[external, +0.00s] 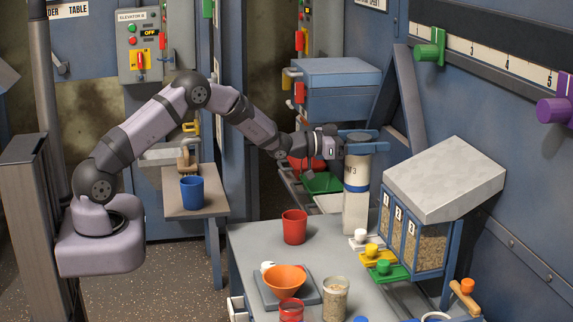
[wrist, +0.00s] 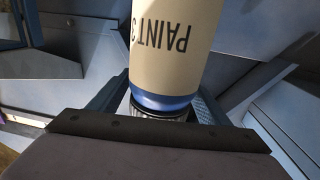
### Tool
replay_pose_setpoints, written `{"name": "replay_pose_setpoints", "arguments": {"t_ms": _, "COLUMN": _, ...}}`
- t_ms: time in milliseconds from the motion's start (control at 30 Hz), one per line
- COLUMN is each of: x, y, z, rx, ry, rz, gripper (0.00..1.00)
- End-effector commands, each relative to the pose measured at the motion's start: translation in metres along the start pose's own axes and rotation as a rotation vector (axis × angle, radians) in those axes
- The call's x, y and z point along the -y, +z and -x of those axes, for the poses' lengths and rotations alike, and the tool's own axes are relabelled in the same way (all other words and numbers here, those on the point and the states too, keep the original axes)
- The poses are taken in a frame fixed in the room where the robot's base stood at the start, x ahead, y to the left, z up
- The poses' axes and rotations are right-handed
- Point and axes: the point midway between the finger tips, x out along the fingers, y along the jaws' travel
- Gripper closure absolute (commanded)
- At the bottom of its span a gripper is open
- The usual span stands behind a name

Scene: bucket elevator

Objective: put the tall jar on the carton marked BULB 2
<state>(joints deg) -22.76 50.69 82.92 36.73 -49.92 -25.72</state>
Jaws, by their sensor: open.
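The tall cream jar (external: 356,210), with a blue band and lettering ending in "3", stands upright at the back of the grey bench. In the wrist view the jar (wrist: 172,45) reads PAINT 3 upside down, with a blue ring and a dark ribbed cap. My gripper (external: 362,142) is open at the jar's top, its blue fingers spread on either side of the cap. The wrist view does not clearly show whether they touch it. I cannot make out a carton marked BULB 2.
A numbered grain bin (external: 445,182) stands close right of the jar. A blue cup (external: 192,194) sits on a side table.

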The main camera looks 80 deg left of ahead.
Motion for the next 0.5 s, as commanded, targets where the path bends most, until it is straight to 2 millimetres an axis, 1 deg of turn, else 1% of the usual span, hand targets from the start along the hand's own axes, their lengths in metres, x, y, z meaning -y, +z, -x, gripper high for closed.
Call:
{"name": "replay_pose_setpoints", "arguments": {"t_ms": 67, "x": 0.000, "y": -0.004, "z": 0.000, "rx": 0.000, "ry": 0.000, "rz": 0.000, "gripper": 0.29}}
{"name": "replay_pose_setpoints", "arguments": {"t_ms": 133, "x": 0.000, "y": -0.002, "z": 0.003, "rx": 0.000, "ry": 0.000, "rz": 0.000, "gripper": 0.29}}
{"name": "replay_pose_setpoints", "arguments": {"t_ms": 267, "x": 0.001, "y": -0.001, "z": 0.014, "rx": 0.001, "ry": -0.001, "rz": -0.001, "gripper": 0.29}}
{"name": "replay_pose_setpoints", "arguments": {"t_ms": 367, "x": 0.001, "y": -0.001, "z": 0.026, "rx": 0.000, "ry": -0.002, "rz": 0.000, "gripper": 0.29}}
{"name": "replay_pose_setpoints", "arguments": {"t_ms": 500, "x": 0.001, "y": -0.001, "z": 0.047, "rx": 0.000, "ry": -0.002, "rz": 0.001, "gripper": 0.29}}
